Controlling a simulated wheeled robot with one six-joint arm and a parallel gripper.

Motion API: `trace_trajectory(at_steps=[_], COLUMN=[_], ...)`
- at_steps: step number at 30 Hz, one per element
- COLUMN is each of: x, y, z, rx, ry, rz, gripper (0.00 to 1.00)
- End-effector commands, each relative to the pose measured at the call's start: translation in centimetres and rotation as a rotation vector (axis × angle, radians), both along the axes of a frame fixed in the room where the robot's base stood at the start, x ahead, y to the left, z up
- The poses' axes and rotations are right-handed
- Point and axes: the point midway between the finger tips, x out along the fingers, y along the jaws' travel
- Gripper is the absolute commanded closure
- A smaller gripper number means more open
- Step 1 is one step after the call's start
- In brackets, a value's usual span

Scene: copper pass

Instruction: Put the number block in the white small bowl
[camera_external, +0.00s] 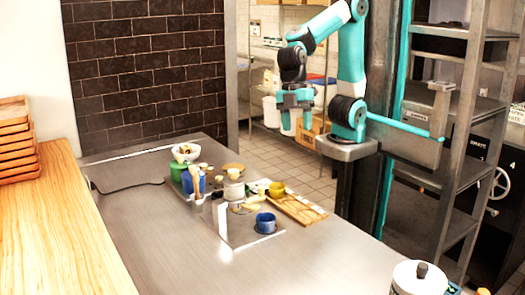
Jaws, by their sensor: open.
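My gripper (297,128) hangs in the air beyond the far right edge of the steel counter, with its fingers apart and nothing visible between them. It is well above and to the right of the group of objects on the counter. A small white bowl (180,156) stands at the back of that group, with small brownish things showing in or at it. I cannot make out the number block for certain; the small items in the cluster are too small to tell apart.
The steel counter (160,245) holds a blue container (188,183), a pale jar (234,190), a blue cup (265,223), a yellow cup (277,189) and a wooden board (305,213). The counter's front is clear. A lidded white pot (418,283) stands at lower right.

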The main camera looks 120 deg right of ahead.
Motion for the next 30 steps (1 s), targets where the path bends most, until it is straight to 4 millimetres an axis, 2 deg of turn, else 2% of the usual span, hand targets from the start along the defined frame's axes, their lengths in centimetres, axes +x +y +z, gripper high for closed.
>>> trace_trajectory(at_steps=[1,3,6,9,30], x=[-3.6,-7.4,-11.2,-12.9,-13.1], y=[2.2,4.1,5.5,6.0,6.0], z=[-0.2,-0.7,-1.4,-1.7,-1.8], rx=[0.025,0.058,0.089,0.102,0.103], ry=[0.004,0.015,0.032,0.041,0.044], rz=[0.044,0.077,0.109,0.122,0.121], gripper=[0.47,0.47,0.47,0.47,0.47])
